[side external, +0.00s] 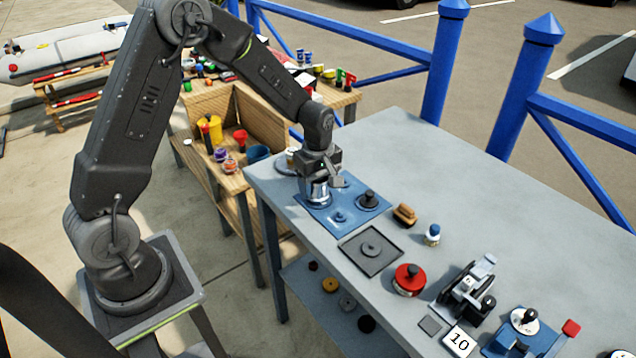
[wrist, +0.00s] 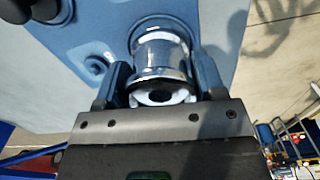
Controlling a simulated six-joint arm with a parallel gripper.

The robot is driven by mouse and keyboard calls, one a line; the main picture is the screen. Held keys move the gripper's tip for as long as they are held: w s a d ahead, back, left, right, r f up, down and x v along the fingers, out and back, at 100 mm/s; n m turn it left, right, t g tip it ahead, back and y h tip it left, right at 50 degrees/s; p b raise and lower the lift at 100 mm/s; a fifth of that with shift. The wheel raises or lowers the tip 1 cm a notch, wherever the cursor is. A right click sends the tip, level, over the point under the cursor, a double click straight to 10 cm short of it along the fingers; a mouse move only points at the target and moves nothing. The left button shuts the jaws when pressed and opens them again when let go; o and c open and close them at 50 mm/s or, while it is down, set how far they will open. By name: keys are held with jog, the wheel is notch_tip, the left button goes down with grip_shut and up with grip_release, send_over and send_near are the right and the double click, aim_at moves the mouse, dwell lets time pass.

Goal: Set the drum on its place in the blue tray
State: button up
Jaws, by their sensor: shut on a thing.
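The drum (wrist: 162,52) is a shiny metal, waisted cylinder with a dark hole in its near end. My gripper (wrist: 165,74) is shut on it, one finger on each side. In the side external view the drum (side external: 318,191) shows below my gripper (side external: 322,178), over the left back part of the blue tray (side external: 350,187). The tray also fills much of the wrist view (wrist: 98,38). The drum's far end is at or very close to the tray surface; I cannot tell whether it is fully seated.
A dark knobbed piece (side external: 369,200) and a small blue boss (side external: 340,217) are on the tray. A grey square tray (side external: 352,256), a brush (side external: 404,214), a small jar (side external: 432,235) and a red-topped piece (side external: 408,280) stand nearby. The table's back right is clear.

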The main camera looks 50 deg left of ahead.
jog(key=shift+f, duration=0.6)
dwell(0.5)
jog(key=o, duration=0.8)
jog(key=shift+r, duration=5.5)
